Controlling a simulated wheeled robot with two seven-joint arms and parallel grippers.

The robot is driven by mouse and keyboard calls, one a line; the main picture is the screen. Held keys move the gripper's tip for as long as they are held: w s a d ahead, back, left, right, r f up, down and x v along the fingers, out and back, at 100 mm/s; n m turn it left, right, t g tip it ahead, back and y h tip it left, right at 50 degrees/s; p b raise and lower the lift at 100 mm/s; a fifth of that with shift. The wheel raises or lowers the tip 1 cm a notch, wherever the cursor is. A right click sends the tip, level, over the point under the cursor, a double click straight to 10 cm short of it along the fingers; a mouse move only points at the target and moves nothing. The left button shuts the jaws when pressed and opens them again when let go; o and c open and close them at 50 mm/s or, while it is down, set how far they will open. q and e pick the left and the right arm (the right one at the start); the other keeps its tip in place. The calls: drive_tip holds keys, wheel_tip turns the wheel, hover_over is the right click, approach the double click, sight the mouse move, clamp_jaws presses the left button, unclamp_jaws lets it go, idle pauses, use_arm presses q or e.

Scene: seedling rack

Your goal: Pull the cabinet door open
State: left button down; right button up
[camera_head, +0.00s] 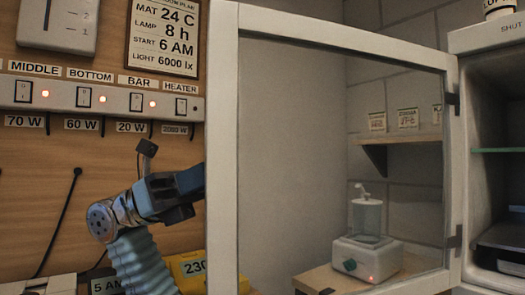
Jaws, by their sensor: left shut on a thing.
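The cabinet door (224,150) is a white frame around a clear pane. It stands swung open, with its dark hinges at its right edge, beside the white cabinet (500,38). The cabinet's inside shows at the far right. My left gripper (196,184) reaches from the left to the door's free edge, and its fingertips pass behind the white frame. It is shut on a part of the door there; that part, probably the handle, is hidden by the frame. My right gripper is not in view.
A wooden panel with a switch strip (100,97), labels and hanging cables is at left. A yellow box (188,270) sits low beside my arm. Through the pane show a wall shelf (400,139) and a white device (367,255) on a wooden top. A green-edged shelf (498,150) is inside the cabinet.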

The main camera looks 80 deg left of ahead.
use_arm(q)
drive_tip(key=shift+f, duration=0.1)
drive_tip(key=c, duration=1.4)
unclamp_jaws()
drive_tip(key=shift+a, duration=0.1)
drive_tip(key=shift+c, duration=0.2)
drive_tip(key=shift+w, duration=0.1)
